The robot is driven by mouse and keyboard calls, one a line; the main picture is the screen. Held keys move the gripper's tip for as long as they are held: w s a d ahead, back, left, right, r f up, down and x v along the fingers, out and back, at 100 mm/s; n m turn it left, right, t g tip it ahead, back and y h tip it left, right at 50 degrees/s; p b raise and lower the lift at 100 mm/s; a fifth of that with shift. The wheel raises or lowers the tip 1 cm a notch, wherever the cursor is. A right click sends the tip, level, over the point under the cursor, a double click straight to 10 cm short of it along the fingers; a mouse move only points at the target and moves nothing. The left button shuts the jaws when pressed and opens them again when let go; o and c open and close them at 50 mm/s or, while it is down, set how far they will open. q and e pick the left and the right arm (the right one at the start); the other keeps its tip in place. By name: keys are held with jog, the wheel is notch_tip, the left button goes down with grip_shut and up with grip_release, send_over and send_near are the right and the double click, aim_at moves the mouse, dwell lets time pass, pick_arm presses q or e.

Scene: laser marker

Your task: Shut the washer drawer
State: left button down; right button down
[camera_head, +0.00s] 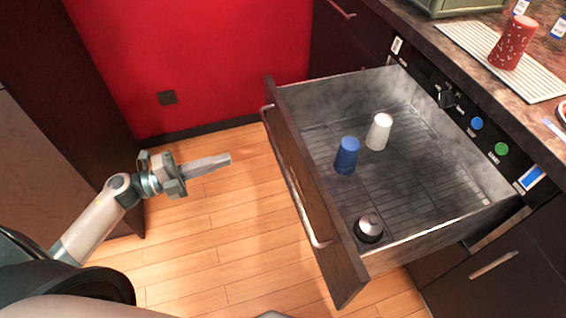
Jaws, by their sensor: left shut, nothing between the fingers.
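The washer drawer (420,243) is pulled far out of the counter and stands open. Its dark wooden front (305,190) faces left and bears a long metal bar handle (296,198). Inside the drawer stand a blue cup (346,156), a white cup (378,132) and a dark, silver-topped round item (369,228). My left gripper (228,158) is shut and empty, in the air left of the drawer front and apart from it. My right gripper is not in view.
The countertop (455,45) holds a striped mat (481,45) with a red speckled cup (513,42). The control panel below it has a black knob (447,98), a blue button (476,123) and a green button (501,149). Wooden floor (235,215) between gripper and drawer is clear.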

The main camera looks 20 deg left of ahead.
aim_at(289, 147)
pick_arm(q)
jog(key=shift+s+d+r+m+g, duration=0.4)
jog(key=shift+d+m, duration=0.2)
jog(key=shift+m, duration=0.1)
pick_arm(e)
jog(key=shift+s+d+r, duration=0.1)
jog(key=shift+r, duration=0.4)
pick_arm(q)
jog(key=shift+w, duration=0.1)
